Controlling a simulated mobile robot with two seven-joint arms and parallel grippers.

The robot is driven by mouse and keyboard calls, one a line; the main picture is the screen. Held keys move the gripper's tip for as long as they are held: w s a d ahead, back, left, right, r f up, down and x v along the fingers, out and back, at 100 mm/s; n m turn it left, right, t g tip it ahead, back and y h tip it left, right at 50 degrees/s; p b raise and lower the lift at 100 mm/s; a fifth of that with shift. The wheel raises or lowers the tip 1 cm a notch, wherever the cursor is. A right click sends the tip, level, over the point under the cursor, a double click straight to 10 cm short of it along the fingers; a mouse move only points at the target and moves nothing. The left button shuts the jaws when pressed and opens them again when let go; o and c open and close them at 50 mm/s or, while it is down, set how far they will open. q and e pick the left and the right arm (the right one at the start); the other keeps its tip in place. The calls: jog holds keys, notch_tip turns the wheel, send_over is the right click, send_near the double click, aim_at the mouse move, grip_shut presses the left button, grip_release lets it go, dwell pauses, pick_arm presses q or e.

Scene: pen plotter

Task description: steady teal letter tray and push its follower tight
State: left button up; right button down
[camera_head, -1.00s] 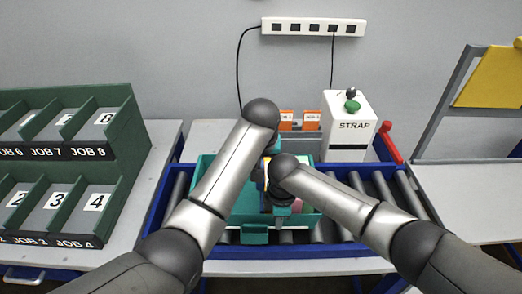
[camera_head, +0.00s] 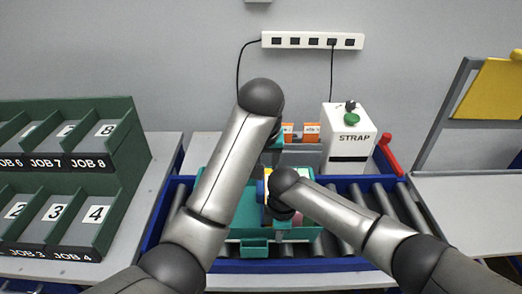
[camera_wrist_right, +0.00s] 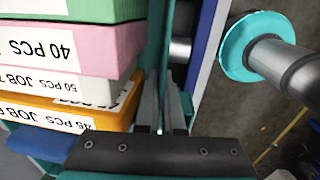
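The teal letter tray (camera_head: 212,190) sits on the roller conveyor, partly hidden by my arms. Inside stand upright bundles: green (camera_wrist_right: 90,10), pink (camera_wrist_right: 60,45), white (camera_wrist_right: 75,83) and orange (camera_wrist_right: 75,108). A blue plate (camera_head: 260,190), apparently the follower, stands at the left end of the bundles. It also shows beside the orange bundle in the right wrist view (camera_wrist_right: 40,147). My right gripper (camera_head: 281,237) points down at the tray's front wall; in the wrist view its fingers (camera_wrist_right: 162,95) straddle the wall, apparently shut on it.
Blue conveyor rails (camera_head: 340,264) edge the rollers (camera_head: 375,205). A white STRAP box (camera_head: 348,145) with a green knob and a red lever (camera_head: 389,152) stand behind right. Green job bins (camera_head: 75,180) stand left; a grey table (camera_head: 465,195) stands right.

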jog(key=c, duration=1)
grip_release()
jog(key=shift+o, duration=0.2)
